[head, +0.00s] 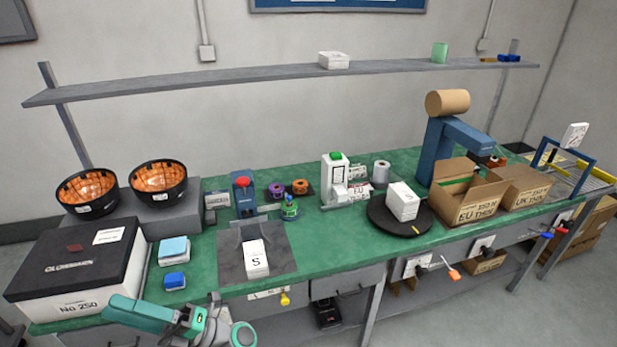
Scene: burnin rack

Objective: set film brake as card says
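A tan roll (447,103), possibly the film, sits on top of a blue machine (436,150) at the back right of the bench. I cannot pick out the film brake or its setting for certain. Levers stick out from white plates below the bench's front edge: an orange-tipped lever (454,274) by the left plate (417,265), and one by the middle plate (482,245). A white card (575,135) stands by the blue frame at far right; its marks are unreadable. My gripper (200,312) is at the bottom left, before the bench edge, far from these. Its fingers are too small to judge.
A black box (75,268), two orange-lined bowls (160,181), a white box marked S (256,258), a black turntable (385,219) and open cartons (468,197) crowd the green bench (330,252). A yellow knob (285,299) juts from the front.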

